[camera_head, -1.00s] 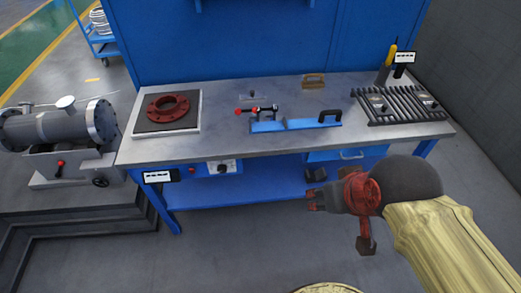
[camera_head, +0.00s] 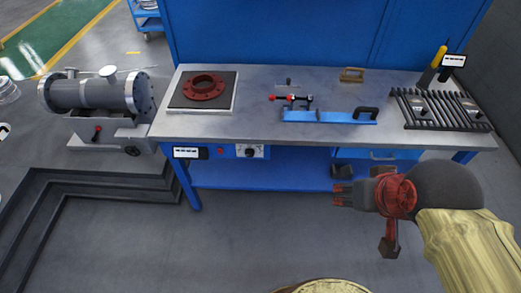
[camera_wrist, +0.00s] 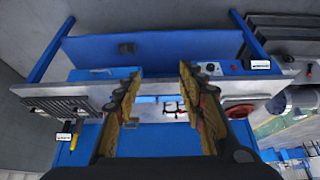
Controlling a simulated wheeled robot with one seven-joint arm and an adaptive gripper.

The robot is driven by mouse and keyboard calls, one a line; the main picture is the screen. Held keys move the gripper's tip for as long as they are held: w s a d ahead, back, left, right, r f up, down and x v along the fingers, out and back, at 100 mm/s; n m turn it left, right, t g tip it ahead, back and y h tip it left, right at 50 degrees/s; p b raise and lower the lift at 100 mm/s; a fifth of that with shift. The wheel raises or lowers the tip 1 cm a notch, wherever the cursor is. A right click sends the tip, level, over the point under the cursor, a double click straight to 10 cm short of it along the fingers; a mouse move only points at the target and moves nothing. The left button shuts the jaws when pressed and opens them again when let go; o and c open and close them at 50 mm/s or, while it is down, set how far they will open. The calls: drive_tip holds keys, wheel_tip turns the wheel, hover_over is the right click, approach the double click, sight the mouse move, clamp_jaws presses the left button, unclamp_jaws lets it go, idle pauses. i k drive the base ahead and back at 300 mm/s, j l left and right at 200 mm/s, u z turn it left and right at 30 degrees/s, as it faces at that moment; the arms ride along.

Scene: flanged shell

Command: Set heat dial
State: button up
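The heat dial (camera_head: 250,151) is a dark knob on a white plate on the front edge of the blue bench, below the hot plate. A small display (camera_head: 186,152) and a red button (camera_head: 220,152) sit left of it. Its setting is too small to read. In the wrist view the dial panel (camera_wrist: 210,68) shows just right of my fingers, upside down. My gripper (camera_head: 338,196) is in front of the bench, right of the dial and apart from it. In the wrist view my gripper (camera_wrist: 157,82) has its two fingers wide apart with nothing between them.
A red flange ring (camera_head: 204,87) lies on the hot plate (camera_head: 231,103). A blue fixture (camera_head: 330,117) with a red-tipped clamp and a black slotted rack (camera_head: 440,110) stand on the bench. A grey flanged shell (camera_head: 95,94) stands left. The floor before the bench is clear.

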sight(249, 152)
drive_tip(key=z, duration=5.5)
drive_tip(key=u, duration=0.95)
drive_tip(key=l+u, duration=0.1)
drive_tip(key=u, duration=0.85)
drive_tip(key=k+u, duration=0.1)
drive_tip(key=u, duration=1.3)
drive_tip(key=k+j+u, duration=0.1)
drive_tip(key=u, duration=0.35)
drive_tip(key=k+j+u, duration=0.15)
drive_tip(key=u, duration=0.3)
drive_tip(key=j+u, duration=0.2)
drive_tip(key=u, duration=0.2)
drive_tip(key=k+j+u, duration=0.1)
drive_tip(key=j+u, duration=0.15)
drive_tip(key=u, duration=0.2)
drive_tip(key=j+u, duration=0.35)
drive_tip(key=j, duration=0.9)
drive_tip(key=k, duration=0.05)
